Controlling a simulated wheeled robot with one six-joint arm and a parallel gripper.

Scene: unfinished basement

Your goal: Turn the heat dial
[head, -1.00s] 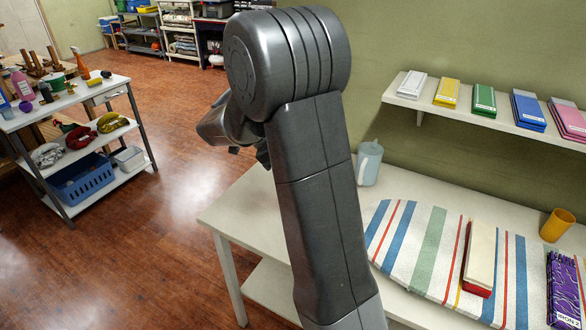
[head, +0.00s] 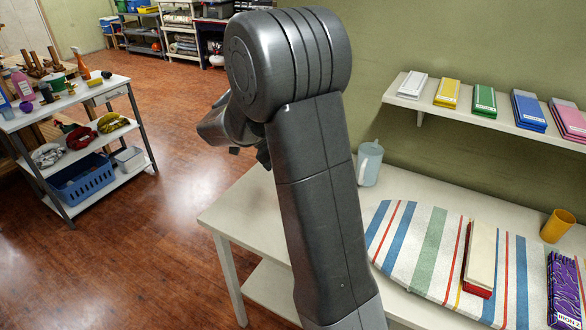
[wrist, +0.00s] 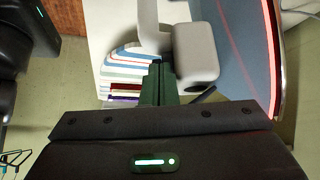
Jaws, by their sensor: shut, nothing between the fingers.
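No heat dial can be made out for sure in either view. In the wrist view my gripper (wrist: 160,68) is shut and empty, its dark fingers together. A pale grey rounded block (wrist: 197,53) lies just right of the fingertips; whether they touch it I cannot tell. In the head view my arm hides most of the gripper. A striped ironing pad (head: 436,232) lies on the white table, with a cream and red block (head: 482,252) on it.
A wall shelf (head: 455,113) holds coloured packets. A cart (head: 140,120) stands at left, with open floor between.

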